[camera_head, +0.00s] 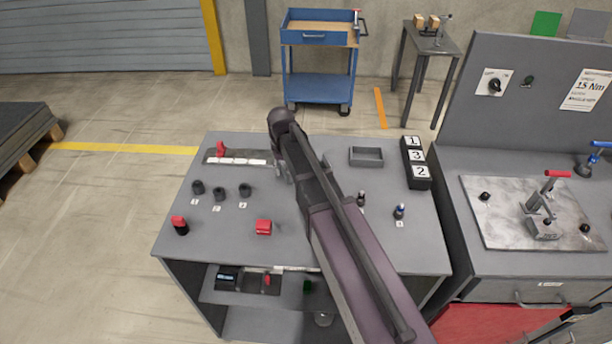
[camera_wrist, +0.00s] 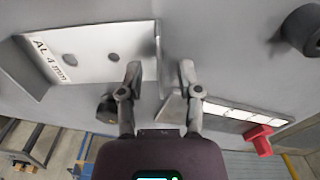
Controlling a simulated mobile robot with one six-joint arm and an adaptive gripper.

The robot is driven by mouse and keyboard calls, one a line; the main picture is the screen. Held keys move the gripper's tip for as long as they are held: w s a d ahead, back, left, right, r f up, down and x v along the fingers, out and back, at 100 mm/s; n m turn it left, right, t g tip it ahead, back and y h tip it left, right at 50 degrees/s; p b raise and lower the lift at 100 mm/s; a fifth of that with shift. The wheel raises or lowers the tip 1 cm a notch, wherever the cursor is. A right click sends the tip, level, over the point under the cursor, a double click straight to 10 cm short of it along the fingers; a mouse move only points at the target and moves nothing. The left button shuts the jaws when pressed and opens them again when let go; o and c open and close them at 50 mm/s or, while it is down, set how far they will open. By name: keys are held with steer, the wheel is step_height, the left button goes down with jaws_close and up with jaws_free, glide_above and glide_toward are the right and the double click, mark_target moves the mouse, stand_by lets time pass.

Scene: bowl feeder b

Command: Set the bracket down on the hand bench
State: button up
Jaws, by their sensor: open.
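The bracket (camera_wrist: 90,52) appears in the wrist view as a pale metal plate with two dark holes and an "AL 4 mm" marking. It looks to rest on the grey hand bench (camera_head: 225,245), with an upright edge running between my fingers. My gripper (camera_wrist: 160,78) is open, one finger on each side of that edge. I cannot tell whether either finger touches it. In the head view my gripper (camera_head: 283,176) is low over the back of the bench, and my arm hides the bracket.
A strip fixture with a red handle (camera_head: 220,149) stands left of my gripper. Several black cups (camera_head: 219,194), a red block (camera_head: 263,227) and a shallow grey tray (camera_head: 366,157) are on the bench. Numbered black boxes (camera_head: 415,162) stand at the right edge.

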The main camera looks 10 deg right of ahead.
steer(key=shift+f+b, duration=0.35)
steer(key=shift+f, duration=0.25)
jaws_close()
